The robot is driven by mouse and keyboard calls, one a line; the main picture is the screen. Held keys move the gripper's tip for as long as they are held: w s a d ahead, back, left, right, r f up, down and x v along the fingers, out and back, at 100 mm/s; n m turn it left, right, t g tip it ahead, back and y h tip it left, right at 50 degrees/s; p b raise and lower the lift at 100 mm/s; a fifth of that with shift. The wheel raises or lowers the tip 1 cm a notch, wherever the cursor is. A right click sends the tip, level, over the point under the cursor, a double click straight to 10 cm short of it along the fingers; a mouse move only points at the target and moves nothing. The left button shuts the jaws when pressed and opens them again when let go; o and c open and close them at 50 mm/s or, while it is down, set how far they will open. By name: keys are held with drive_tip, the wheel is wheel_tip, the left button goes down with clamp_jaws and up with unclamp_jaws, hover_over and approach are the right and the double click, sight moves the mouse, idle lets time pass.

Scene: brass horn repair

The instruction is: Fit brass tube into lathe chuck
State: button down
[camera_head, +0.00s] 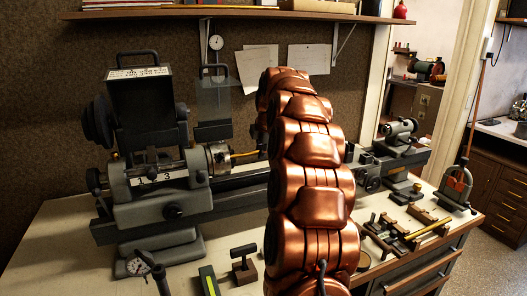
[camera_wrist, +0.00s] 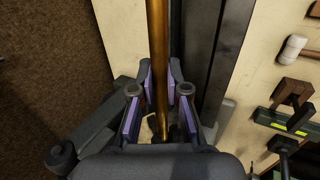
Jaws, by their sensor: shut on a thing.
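The brass tube (camera_head: 245,154) shows in the head view as a short golden length between the lathe chuck (camera_head: 219,158) and my arm. Its left end is at the chuck's face; I cannot tell whether it is inside the jaws. In the wrist view the tube (camera_wrist: 158,40) runs from the top edge down between the purple-padded fingers of my gripper (camera_wrist: 160,88), which is shut on it. In the head view my copper-coloured arm hides the gripper and the tube's other end. The chuck is not recognisable in the wrist view.
The grey lathe headstock (camera_head: 160,190) stands left, and its tailstock (camera_head: 400,135) right. The dark bed (camera_wrist: 208,50) runs beside the tube. A dial gauge (camera_head: 140,267) stands at the front left. Small tools and a wooden rack (camera_head: 393,235) occupy the bench's right side. A shelf (camera_head: 230,14) hangs above.

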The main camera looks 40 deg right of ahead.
drive_tip(key=shift+w+a+b, duration=0.15)
drive_tip(key=shift+w+a, duration=0.15)
drive_tip(key=shift+a, duration=0.45)
drive_tip(key=shift+w+a+b, duration=0.15)
drive_tip(key=shift+w+a, duration=0.1)
drive_tip(key=shift+a, duration=0.45)
drive_tip(key=c, duration=1.1)
unclamp_jaws()
drive_tip(key=v, duration=1.2)
drive_tip(key=shift+a, duration=0.1)
